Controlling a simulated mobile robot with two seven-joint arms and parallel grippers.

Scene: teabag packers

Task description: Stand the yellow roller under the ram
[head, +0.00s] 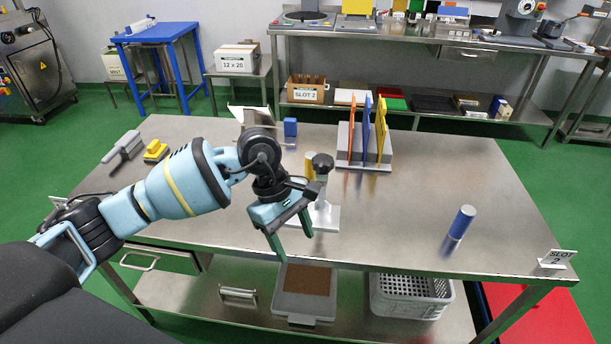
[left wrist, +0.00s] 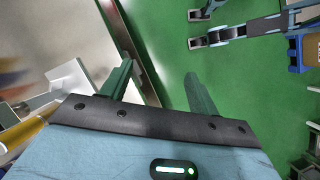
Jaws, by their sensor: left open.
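The yellow roller (head: 310,160) shows as a short yellow cylinder just behind the ram press, partly hidden by my arm and the press; I cannot tell whether it is under the ram. The ram press has a black knob (head: 322,164), a grey upright and a white base (head: 326,222) near the table's front. My left gripper (head: 292,238) is open and empty, fingers pointing down beside the base at the table's front edge. In the left wrist view the open fingers (left wrist: 158,75) have green floor and the table edge beyond them. My right gripper is not in view.
A rack (head: 374,160) with upright coloured boards stands behind the press. A blue block (head: 290,127) and a yellow-and-black item (head: 156,150) lie farther back.

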